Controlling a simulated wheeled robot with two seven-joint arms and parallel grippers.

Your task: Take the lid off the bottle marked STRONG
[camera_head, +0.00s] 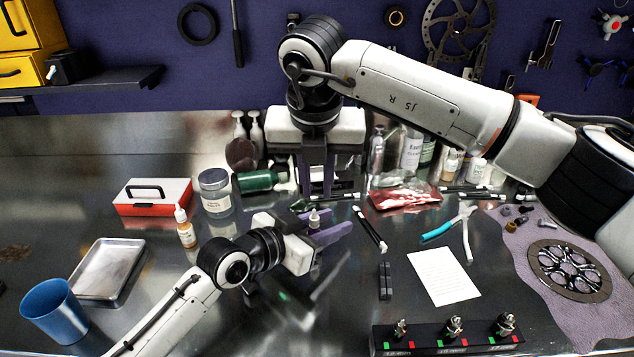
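A small bottle with a pale, pointed cap (314,216) stands upright at the fingers of my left gripper (322,235). The purple fingers reach in from the left and appear closed around its body, hiding most of it and any label. My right gripper (316,190) points straight down just above this cap. Its two purple fingers are apart with nothing between them. Another dropper bottle (186,230), with a white cap and orange-brown body, stands upright on the bench at the left. I cannot read the word STRONG on either bottle.
A metal tray (105,272) and blue cup (54,311) are front left. Pliers (448,230), a paper sheet (443,276) and a black rack (448,337) lie right.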

